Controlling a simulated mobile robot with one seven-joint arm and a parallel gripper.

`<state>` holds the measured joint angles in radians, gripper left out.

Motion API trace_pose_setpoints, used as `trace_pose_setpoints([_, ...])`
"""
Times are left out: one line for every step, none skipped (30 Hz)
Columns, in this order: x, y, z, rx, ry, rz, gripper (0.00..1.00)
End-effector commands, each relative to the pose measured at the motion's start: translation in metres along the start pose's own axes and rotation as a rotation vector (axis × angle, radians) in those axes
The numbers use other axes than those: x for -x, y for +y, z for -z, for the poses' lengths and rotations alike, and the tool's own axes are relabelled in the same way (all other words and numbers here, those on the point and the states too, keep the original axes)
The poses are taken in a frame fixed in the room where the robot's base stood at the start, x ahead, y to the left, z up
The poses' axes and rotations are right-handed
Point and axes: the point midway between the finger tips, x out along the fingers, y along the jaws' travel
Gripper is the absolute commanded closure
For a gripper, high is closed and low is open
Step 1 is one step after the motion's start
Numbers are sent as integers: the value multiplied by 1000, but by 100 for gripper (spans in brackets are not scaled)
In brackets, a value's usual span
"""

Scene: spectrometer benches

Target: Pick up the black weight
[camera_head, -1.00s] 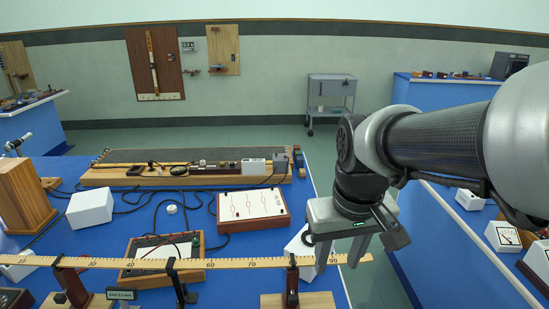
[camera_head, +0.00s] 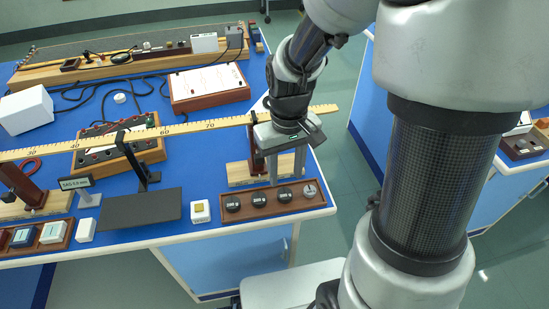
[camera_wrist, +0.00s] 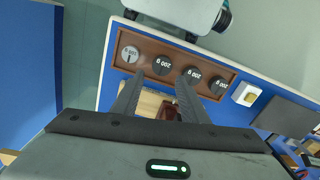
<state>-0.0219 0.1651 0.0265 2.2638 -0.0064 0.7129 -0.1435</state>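Three black round weights stand in a row in a brown wooden tray (camera_head: 270,212) at the bench's front edge: a left one (camera_head: 232,203), a middle one (camera_head: 258,199) and a right one (camera_head: 284,195). A silver weight (camera_head: 310,190) sits at the tray's right end. The wrist view shows the row reversed, with the silver weight (camera_wrist: 130,54) at left, then a black weight (camera_wrist: 162,65) between the finger lines. My gripper (camera_head: 287,176) is open and empty, pointing down behind the tray's right part. Its fingers (camera_wrist: 160,80) seem apart from the weights. Which black weight is meant, I cannot tell.
A yellow ruler (camera_head: 190,127) on stands spans the bench behind the tray, close to my gripper. A wooden base (camera_head: 240,174) lies behind the tray. A small white block (camera_head: 200,211) and a dark plate (camera_head: 140,208) are to its left. Floor lies in front.

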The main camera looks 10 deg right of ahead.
Motion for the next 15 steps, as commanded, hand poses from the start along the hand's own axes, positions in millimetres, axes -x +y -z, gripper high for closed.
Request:
trace_pose_setpoints([-5,0,0,0,-1,0,60])
trace_pose_setpoints([-6,0,0,0,-1,0,60])
trace_pose_setpoints([-7,0,0,0,-1,0,60])
trace_pose_setpoints([-9,0,-1,0,-1,0,60])
trace_pose_setpoints([-12,0,-1,0,-1,0,60])
trace_pose_setpoints([-16,-1,-2,0,-2,0,60])
trace_pose_setpoints([-21,-1,-3,0,-3,0,60])
trace_pose_setpoints([-26,-2,-5,0,-4,1,60])
trace_pose_setpoints([-33,-3,-6,1,-3,0,60])
trace_pose_setpoints([-37,-3,-7,1,-3,0,60])
trace_pose_setpoints([-42,-4,-8,1,-3,0,60])
trace_pose_setpoints([-47,-4,-7,0,-3,0,60])
trace_pose_setpoints([-51,-4,-7,0,-4,0,60])
trace_pose_setpoints([-54,-3,-7,0,-3,0,60])
trace_pose_setpoints([-56,-3,-7,0,-1,0,60])
